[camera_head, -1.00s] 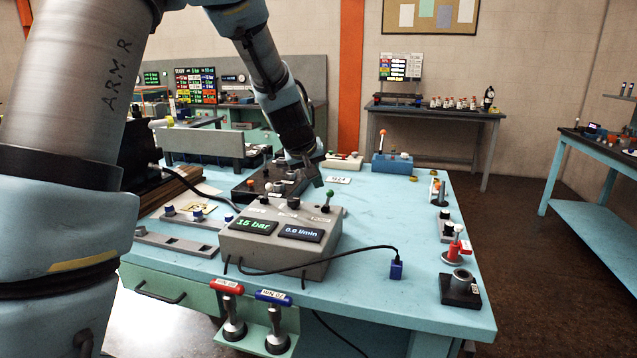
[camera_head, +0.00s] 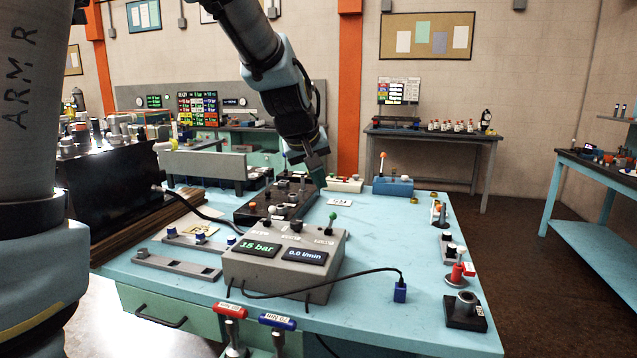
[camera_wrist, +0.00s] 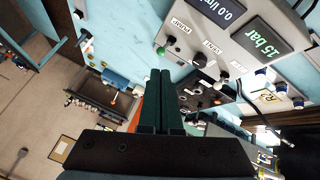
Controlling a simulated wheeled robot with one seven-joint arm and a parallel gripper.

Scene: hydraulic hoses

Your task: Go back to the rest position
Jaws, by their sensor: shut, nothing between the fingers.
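My gripper (camera_head: 308,158) hangs above the far part of the blue workbench (camera_head: 375,240), with its fingers pressed together and nothing between them. In the wrist view the two dark green fingers (camera_wrist: 160,103) lie side by side, pointing over the bench. My gripper is clear above a black block with knobs (camera_head: 275,200) and behind the grey control box (camera_head: 285,262). The box shows 15 bar and 0.0 l/min, and it also shows in the wrist view (camera_wrist: 222,45). My arm reaches in from the upper left.
A blue box with an orange-topped lever (camera_head: 393,186) stands at the bench's back. Fittings, among them a red-based one (camera_head: 457,275), line the right edge. A black cable runs to a blue plug (camera_head: 400,292). Red (camera_head: 232,311) and blue (camera_head: 277,321) handles are at the front.

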